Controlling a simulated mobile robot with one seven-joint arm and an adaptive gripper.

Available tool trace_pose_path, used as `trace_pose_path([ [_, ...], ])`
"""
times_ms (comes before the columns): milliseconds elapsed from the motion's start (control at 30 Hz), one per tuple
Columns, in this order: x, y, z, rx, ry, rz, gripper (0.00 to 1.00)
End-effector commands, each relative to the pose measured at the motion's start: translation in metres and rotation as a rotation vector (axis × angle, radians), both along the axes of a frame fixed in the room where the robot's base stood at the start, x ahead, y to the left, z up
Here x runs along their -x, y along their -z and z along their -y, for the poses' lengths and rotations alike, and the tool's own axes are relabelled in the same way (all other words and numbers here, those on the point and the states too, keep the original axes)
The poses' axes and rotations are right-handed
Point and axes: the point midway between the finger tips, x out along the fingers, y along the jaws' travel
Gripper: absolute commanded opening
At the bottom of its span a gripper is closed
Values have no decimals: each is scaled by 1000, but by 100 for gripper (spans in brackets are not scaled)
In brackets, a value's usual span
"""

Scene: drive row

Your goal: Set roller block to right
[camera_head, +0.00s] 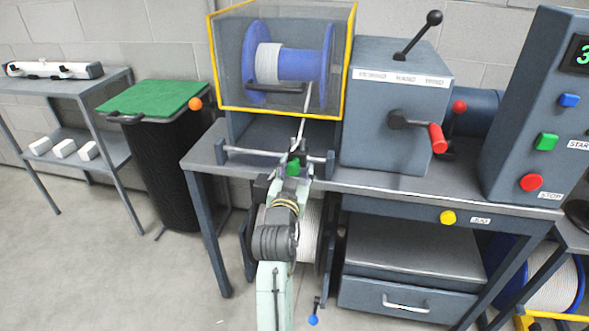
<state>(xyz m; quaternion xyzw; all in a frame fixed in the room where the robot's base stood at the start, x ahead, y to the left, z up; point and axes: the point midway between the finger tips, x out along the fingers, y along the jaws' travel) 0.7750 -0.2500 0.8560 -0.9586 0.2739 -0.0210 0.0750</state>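The roller block (294,156) is a small dark piece on the horizontal guide rail (245,151) at the front of the bench, near the middle of the rail. A green part (293,169) shows just below it. My gripper (290,180) is at the rail, directly in front of the block and at the green part. My arm reaches up to it from the bottom of the picture. The fingers are small and partly hidden by my wrist, so I cannot tell whether they are open, shut or touching. A white cable (304,122) runs from the block up toward the blue spool (300,65).
A yellow-edged clear guard (225,60) covers the spool. The gearbox (395,100) with a red-handled crank (437,138) and a black-knobbed lever (420,32) stands right. A control panel (525,110) is farther right. A green-lidded bin (160,160) stands left.

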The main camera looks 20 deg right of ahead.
Motion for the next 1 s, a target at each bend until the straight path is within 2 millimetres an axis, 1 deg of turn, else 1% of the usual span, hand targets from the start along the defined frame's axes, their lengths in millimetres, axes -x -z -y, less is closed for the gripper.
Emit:
trace_pose_path([
  [300,-1,0,-3,0,-5,1,50],
  [433,7,0,-9,0,-7,1,50],
  [567,27,0,-20,1,-7,1,50],
  [800,72,0,-47,0,-6,0,50],
  [900,86,1,-55,0,-5,-2,50],
  [1000,95,1,-61,-1,-5,0,50],
])
